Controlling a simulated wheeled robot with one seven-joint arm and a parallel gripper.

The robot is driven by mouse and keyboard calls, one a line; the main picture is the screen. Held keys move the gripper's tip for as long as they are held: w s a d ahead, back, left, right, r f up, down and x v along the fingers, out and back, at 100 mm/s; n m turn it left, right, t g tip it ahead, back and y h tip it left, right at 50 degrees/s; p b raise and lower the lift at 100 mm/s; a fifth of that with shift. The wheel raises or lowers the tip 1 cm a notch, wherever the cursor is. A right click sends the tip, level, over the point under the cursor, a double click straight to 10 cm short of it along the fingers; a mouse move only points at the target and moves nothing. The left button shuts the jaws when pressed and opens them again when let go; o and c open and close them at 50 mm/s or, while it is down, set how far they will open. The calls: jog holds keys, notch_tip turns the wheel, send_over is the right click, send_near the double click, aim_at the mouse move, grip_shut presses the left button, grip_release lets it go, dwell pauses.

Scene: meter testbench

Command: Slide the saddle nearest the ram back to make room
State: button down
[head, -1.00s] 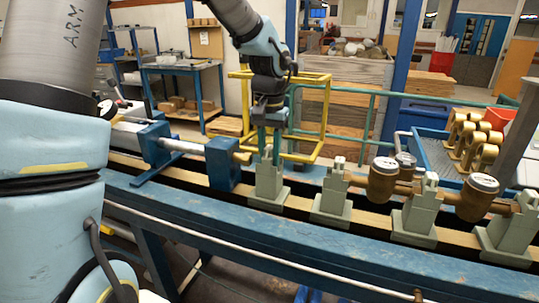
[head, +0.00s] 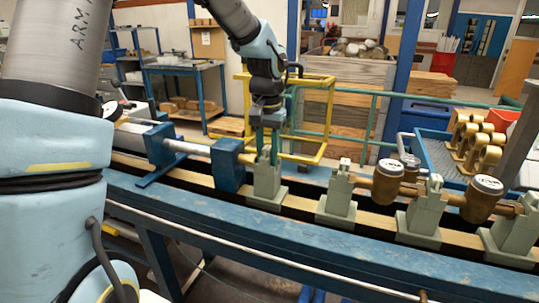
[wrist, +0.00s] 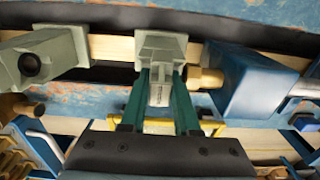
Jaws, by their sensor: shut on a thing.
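The grey-green saddle nearest the ram (head: 267,188) stands upright on the bench rail. My gripper (head: 267,150) is shut on its upper post, coming from above. The wrist view shows the green fingers (wrist: 161,105) on either side of the post, and the saddle's base (wrist: 160,44) beyond. The ram is a blue block (head: 228,166) with a brass nose (head: 246,159) pointing at the saddle. In the wrist view the nose (wrist: 207,78) lies close beside the post; I cannot tell if they touch.
Another saddle (head: 337,200) stands to the right, with clear rail between. Brass meters (head: 387,183) (head: 482,200) sit in line beyond, among further saddles (head: 424,218). A yellow frame (head: 325,120) and green railing (head: 365,135) are behind. A blue tray (head: 434,152) holds several brass fittings.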

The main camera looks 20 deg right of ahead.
jog(key=shift+w+a, duration=0.45)
jog(key=c, duration=0.9)
grip_release()
jog(key=o, duration=0.3)
jog(key=shift+w+r, duration=0.15)
jog(key=shift+r, duration=0.2)
jog(key=shift+o, duration=0.2)
jog(key=r, duration=0.3)
jog(key=r+b, duration=0.1)
jog(key=r, duration=0.6)
jog(key=shift+s+d+r+b, duration=0.15)
jog(key=shift+s+b, duration=0.1)
jog(key=shift+b, duration=0.15)
jog(key=s+a+f+n, duration=0.1)
jog(key=a+f, duration=0.3)
jog(key=a, duration=0.6)
jog(key=s+a+f+n+t, duration=0.1)
jog(key=a+f+n, duration=0.3)
jog(key=a, duration=0.6)
jog(key=s+a+f+n, duration=0.2)
jog(key=a+f, duration=0.4)
jog(key=a, duration=0.4)
jog(key=shift+s+t, duration=0.3)
jog(key=shift+s, duration=0.45)
